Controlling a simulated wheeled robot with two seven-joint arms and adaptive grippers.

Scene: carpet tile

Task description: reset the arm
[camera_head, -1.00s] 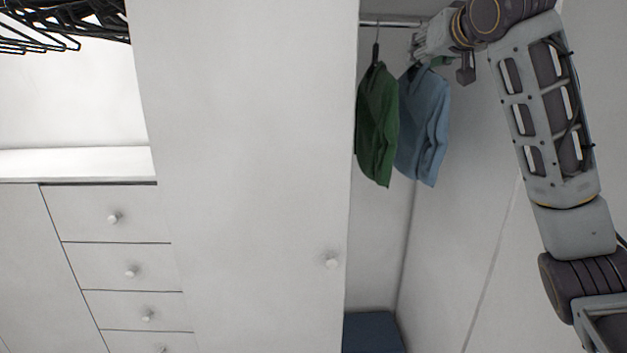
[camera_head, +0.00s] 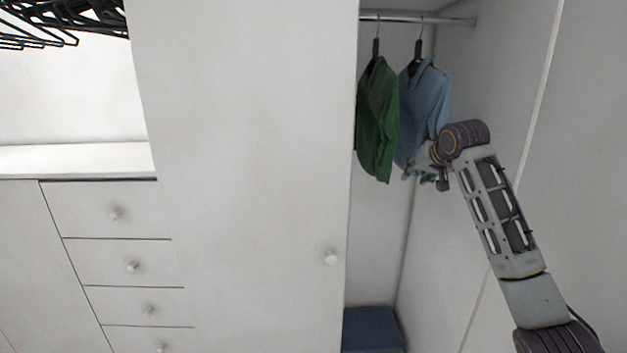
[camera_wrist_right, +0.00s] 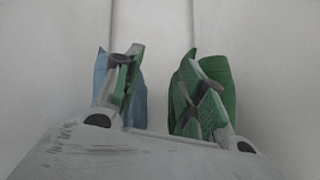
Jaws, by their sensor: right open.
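My right arm comes in from the right in the head view. Its gripper (camera_head: 420,172) is low in front of the blue shirt (camera_head: 425,100), near its lower hem. The blue shirt hangs from a dark hanger on the rail (camera_head: 450,21). A green shirt (camera_head: 377,125) hangs to its left. In the right wrist view the two fingers (camera_wrist_right: 165,92) stand apart with nothing between them. Behind them are the blue shirt (camera_wrist_right: 101,72) and the green shirt (camera_wrist_right: 222,75). My left gripper does not show.
White drawers (camera_head: 110,212) and black hangers (camera_head: 70,22) are further left. A dark blue box (camera_head: 372,330) sits low in the closet. A white side wall (camera_head: 500,75) is at the right.

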